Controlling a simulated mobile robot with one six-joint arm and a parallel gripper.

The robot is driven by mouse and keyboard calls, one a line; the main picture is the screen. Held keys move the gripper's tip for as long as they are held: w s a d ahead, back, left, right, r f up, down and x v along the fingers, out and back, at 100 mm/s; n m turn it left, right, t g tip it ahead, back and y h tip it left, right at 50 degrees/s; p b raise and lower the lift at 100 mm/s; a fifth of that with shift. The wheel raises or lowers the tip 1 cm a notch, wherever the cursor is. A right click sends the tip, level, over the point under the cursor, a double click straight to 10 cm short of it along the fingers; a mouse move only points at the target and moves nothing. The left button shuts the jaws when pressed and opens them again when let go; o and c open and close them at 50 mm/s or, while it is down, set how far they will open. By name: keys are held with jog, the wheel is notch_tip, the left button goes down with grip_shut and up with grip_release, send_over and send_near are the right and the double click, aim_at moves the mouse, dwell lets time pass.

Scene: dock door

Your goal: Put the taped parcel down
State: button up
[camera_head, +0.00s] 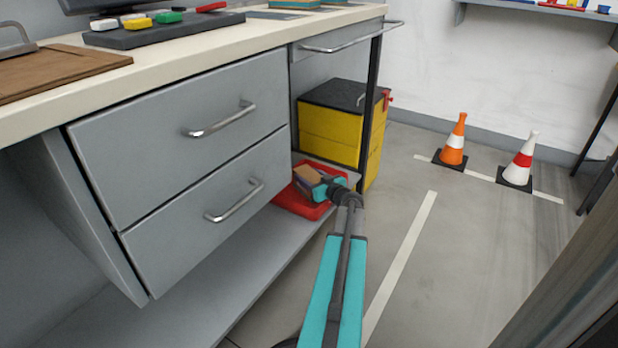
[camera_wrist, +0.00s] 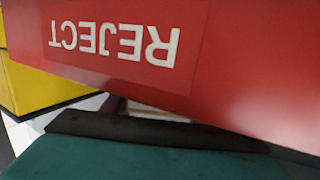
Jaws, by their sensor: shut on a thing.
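The parcel (camera_head: 307,176) is a small brown box at the end of my arm in the head view. My gripper (camera_head: 322,184), teal and dark grey, is shut on it. The parcel is over or inside a red tray (camera_head: 292,203) on the low shelf under the bench; I cannot tell whether it touches the tray. In the wrist view, the red surface (camera_wrist: 230,70) with upside-down white REJECT lettering fills the upper part. The teal part of my gripper (camera_wrist: 140,155) fills the bottom and hides most of the parcel there.
A grey drawer unit (camera_head: 190,150) hangs left of my gripper. A yellow box with a black lid (camera_head: 335,124) stands behind the tray, near a dark bench leg (camera_head: 370,100). Two cones, orange (camera_head: 453,145) and white-red (camera_head: 522,160), stand at right. The floor (camera_head: 450,250) between is clear.

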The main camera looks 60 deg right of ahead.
jog(key=o, duration=1.3)
jog(key=shift+r+p, duration=0.15)
jog(key=shift+p, duration=0.15)
jog(key=p+v, duration=0.2)
jog(key=v, duration=1)
jog(key=shift+p, duration=0.3)
jog(key=shift+s, duration=0.1)
